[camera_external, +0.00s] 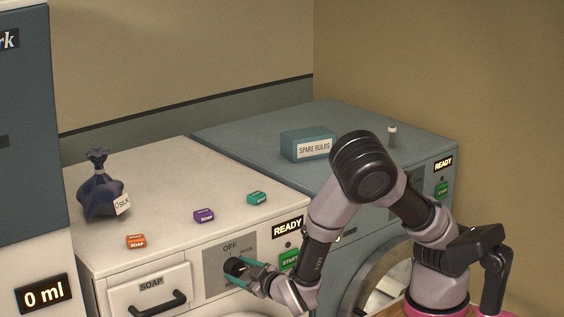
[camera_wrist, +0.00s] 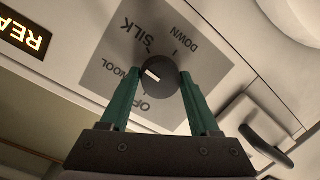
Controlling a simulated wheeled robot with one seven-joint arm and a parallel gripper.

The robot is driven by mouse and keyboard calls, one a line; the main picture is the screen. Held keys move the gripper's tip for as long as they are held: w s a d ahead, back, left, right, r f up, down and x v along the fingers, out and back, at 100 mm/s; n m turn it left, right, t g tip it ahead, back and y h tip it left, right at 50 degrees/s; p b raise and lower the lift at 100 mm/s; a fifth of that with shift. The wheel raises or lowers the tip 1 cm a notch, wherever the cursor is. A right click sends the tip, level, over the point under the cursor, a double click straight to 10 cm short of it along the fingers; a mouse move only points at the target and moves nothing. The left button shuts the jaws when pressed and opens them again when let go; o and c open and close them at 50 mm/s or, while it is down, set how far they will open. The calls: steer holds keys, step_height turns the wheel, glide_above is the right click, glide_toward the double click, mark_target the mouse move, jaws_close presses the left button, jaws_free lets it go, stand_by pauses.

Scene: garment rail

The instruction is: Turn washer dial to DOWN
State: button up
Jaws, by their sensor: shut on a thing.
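The washer dial (camera_wrist: 160,80) is a round black knob on a grey panel marked OFF, WOOL, SILK and DOWN. In the wrist view its white pointer mark faces left, towards the WOOL label. The DOWN label (camera_wrist: 184,39) is at the panel's upper right in that view. My gripper (camera_wrist: 158,86) has its two green fingers on opposite sides of the knob and is shut on it. In the external view the dial (camera_external: 233,267) is on the front of the white washer (camera_external: 160,215), with my gripper at it; the fingers and dial hide part of the panel's lower labels.
A SOAP drawer (camera_external: 150,290) with a black handle is left of the panel. A green START button (camera_external: 289,260) and a READY display (camera_external: 288,227) are to its right. Orange (camera_external: 136,241), purple (camera_external: 204,215) and teal (camera_external: 257,197) soap boxes and a dark sack (camera_external: 100,193) stand on top.

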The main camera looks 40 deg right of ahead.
steer(key=m+y, duration=0.1)
steer(key=m, duration=0.3)
steer(key=shift+f, duration=0.1)
steer(key=m, duration=0.3)
steer(key=shift+y, duration=0.4)
steer(key=m, duration=0.4)
steer(key=shift+f+t+y, duration=0.1)
steer(key=shift+t+y, duration=0.2)
steer(key=shift+t, duration=0.1)
steer(key=shift+m+t, duration=0.3)
steer(key=shift+m, duration=1.3)
steer(key=o, duration=1.4)
steer(key=shift+c, duration=0.2)
